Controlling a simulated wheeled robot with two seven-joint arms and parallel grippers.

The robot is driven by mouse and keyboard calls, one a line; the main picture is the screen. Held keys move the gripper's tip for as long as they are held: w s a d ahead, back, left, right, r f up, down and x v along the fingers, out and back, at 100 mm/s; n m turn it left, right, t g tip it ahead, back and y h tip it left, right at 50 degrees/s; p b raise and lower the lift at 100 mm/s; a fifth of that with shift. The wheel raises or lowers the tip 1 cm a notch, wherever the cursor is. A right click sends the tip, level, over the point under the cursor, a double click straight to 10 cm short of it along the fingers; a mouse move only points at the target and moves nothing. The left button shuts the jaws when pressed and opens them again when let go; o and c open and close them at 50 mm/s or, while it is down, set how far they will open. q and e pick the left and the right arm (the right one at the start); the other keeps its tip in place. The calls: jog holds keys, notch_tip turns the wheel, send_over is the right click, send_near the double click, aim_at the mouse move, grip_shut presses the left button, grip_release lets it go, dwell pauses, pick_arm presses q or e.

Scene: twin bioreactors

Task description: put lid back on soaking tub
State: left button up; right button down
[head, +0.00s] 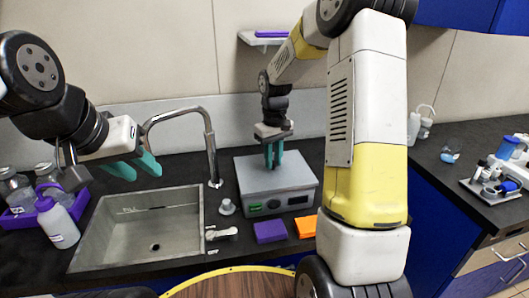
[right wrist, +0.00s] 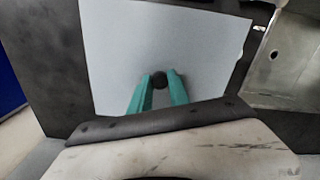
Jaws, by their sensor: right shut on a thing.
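My right gripper (head: 274,164) points straight down at the lid's middle. In the right wrist view its teal fingers (right wrist: 159,88) are shut on the lid's round black knob (right wrist: 160,80), with the pale lid (right wrist: 125,55) below. My left gripper (head: 136,168) is open and empty above the sink's left side.
A sink (head: 120,235) with a tall faucet (head: 212,150) lies left of the tub. A purple block (head: 270,232) and an orange block (head: 306,226) lie in front of it. A purple crate (head: 20,220) and white bottle (head: 58,225) stand far left.

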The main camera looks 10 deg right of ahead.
jog(key=c, duration=0.7)
grip_release()
jog(key=shift+r, duration=3.5)
grip_shut()
